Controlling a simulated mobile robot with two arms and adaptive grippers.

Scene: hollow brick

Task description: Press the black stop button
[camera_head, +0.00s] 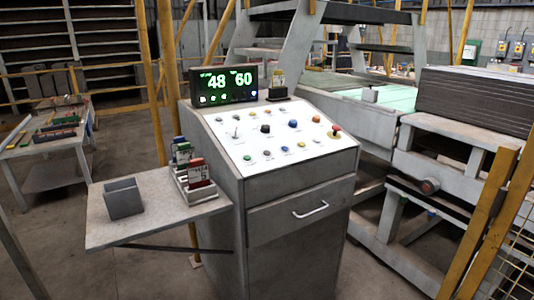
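A grey control console (300,187) stands in the middle of the head view. Its sloped white panel (272,150) carries several small coloured buttons and switches. A black button (265,129) sits near the middle of the panel, left of a blue button (293,124). A red knob (336,130) stands up at the panel's right side. The labels on the panel are too small to read. Neither of my grippers is in view, and nothing covers the panel.
A lit display (224,85) reading 48 and 60 stands behind the panel. A side shelf (150,225) holds a grey holder (124,198) and a rack with coloured cards (198,173). Yellow posts (480,220) and a steel frame stand at right. Floor is clear at lower left.

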